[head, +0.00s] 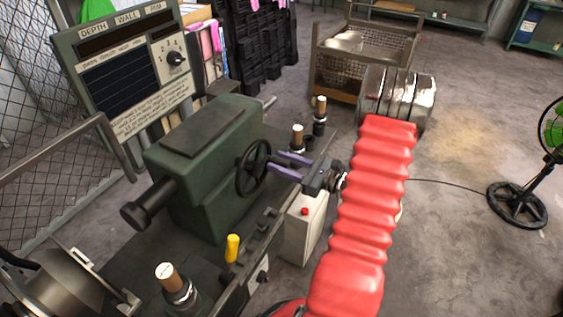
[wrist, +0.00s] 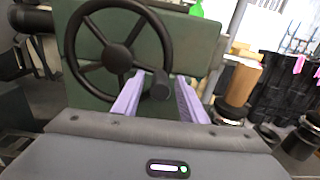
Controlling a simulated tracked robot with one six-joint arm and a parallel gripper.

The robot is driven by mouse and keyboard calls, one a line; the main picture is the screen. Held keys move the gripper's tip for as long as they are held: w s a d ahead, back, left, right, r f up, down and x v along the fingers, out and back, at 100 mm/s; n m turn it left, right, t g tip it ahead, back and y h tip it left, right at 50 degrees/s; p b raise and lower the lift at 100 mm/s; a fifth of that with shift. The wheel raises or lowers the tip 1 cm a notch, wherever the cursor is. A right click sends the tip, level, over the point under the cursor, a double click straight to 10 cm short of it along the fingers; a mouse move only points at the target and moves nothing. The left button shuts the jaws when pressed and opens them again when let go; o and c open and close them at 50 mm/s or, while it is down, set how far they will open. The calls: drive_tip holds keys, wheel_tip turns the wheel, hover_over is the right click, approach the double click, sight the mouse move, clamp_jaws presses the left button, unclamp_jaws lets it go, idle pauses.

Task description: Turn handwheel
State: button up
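The dark handwheel (head: 253,168) is mounted on the side of a green machine housing (head: 212,150). In the wrist view, the wheel (wrist: 117,58) shows its spokes, and a black handle knob (wrist: 160,87) stands out from the lower right of its rim. My gripper (head: 278,164) has two purple fingers pointing at the wheel. In the wrist view, the fingers of my gripper (wrist: 160,77) are apart, one on each side of the knob, with small gaps beside it. I cannot tell how deep the knob sits between them.
A grey box with a red button (head: 305,212) stands below my gripper. Wooden-topped posts (head: 297,138) and a yellow handle (head: 232,247) stick up from the machine bed. A control panel (head: 125,75) rises behind the housing. Open floor lies at right, with a fan (head: 517,203).

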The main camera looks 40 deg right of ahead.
drive_tip(key=shift+w, duration=0.2)
drive_tip(key=shift+c, duration=0.5)
clamp_jaws()
